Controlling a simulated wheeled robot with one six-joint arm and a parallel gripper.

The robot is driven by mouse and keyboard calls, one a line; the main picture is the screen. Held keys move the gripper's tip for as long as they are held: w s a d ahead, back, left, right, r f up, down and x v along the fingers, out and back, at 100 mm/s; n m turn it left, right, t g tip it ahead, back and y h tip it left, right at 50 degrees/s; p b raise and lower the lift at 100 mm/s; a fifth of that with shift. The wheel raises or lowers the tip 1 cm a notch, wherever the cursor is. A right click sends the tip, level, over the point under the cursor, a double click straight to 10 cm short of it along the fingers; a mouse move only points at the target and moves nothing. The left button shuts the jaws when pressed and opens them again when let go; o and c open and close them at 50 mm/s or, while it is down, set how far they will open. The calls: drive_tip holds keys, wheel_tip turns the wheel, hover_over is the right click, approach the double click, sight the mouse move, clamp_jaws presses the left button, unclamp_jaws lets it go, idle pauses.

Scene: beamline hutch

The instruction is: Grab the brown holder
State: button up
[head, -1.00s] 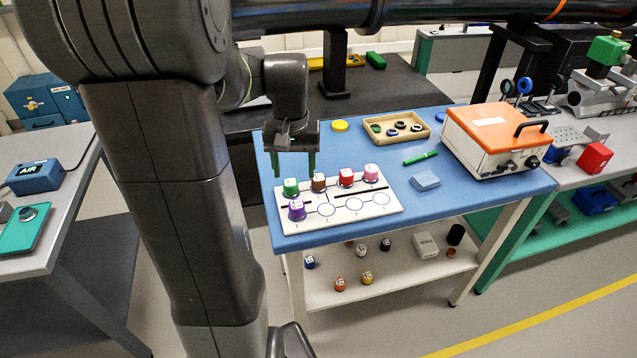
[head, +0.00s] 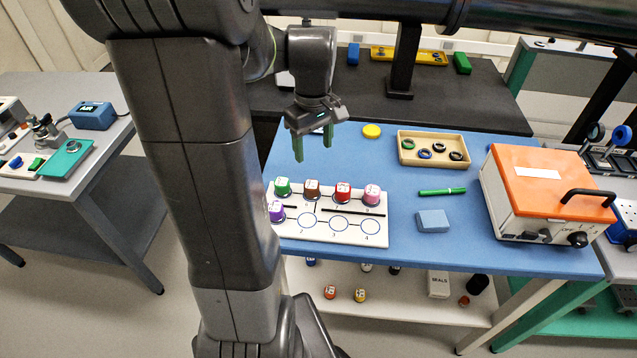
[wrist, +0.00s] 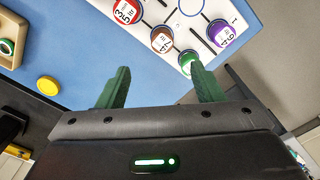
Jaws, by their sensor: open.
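The brown holder (head: 312,188) stands on the white board (head: 350,231) on the blue table, between the green holder (head: 283,187) and the red holder (head: 342,192). It also shows near the top of the wrist view (wrist: 162,40), with a number on its pale lid. My gripper (head: 314,150) is open and empty, with its green fingers pointing down above the table behind the board, apart from the holders. In the wrist view my gripper's fingers (wrist: 158,88) are spread, with the green holder (wrist: 187,62) close to the right finger.
A pink holder (head: 371,195) and a purple holder (head: 276,211) also stand on the board. Right of it are a blue block (head: 433,221), a green pen (head: 442,191), a wooden tray (head: 407,157) and an orange-topped box (head: 545,190). A yellow disc (head: 371,131) lies behind.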

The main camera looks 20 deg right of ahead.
sight(311, 184)
wheel_tip(311, 184, down, 9)
drive_tip(key=shift+a+r, duration=0.1)
drive_tip(key=shift+a, duration=0.05)
drive_tip(key=shift+w+a+f+p, duration=0.15)
drive_tip(key=shift+f+p, duration=0.1)
drive_tip(key=shift+f, duration=0.95)
drive_tip(key=shift+w+d+f+p, duration=0.1)
drive_tip(key=shift+f+p, duration=0.15)
drive_tip(key=shift+f, duration=0.9)
drive_tip(key=c, duration=1.1)
